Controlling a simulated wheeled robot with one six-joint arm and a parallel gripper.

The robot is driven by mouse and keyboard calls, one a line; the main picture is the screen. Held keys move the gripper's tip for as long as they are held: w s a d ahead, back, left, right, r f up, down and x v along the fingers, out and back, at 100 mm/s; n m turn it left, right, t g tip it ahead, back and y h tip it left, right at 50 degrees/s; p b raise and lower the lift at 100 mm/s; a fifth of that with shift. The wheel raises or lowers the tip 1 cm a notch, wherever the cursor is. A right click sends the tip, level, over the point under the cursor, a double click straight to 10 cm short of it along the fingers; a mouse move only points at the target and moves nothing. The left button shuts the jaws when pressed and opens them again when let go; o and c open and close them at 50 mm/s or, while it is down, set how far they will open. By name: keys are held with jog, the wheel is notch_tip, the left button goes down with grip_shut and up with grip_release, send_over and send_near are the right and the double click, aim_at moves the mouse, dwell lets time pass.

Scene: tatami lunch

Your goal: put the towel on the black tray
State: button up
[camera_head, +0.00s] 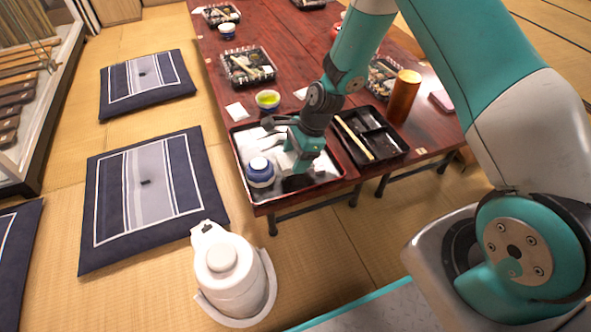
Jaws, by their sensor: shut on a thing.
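My gripper (298,176) points down over the near end of the table, low above a shiny dark tray with a reddish rim (330,178). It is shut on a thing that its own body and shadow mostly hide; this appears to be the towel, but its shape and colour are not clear. I cannot tell whether it touches the tray.
A black compartment box (397,152) with a pale stick lies right of the tray, with a brown cylinder (403,95) behind it. A green tea cup (267,99) and small white piece (236,111) lie beyond. A white jug (230,272) stands on the floor near cushions (205,205).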

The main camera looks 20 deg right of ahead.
notch_tip(320, 180, down, 4)
jog(key=shift+f+b, duration=0.1)
jog(key=shift+b, duration=0.7)
jog(key=o, duration=0.8)
jog(key=shift+o, duration=0.2)
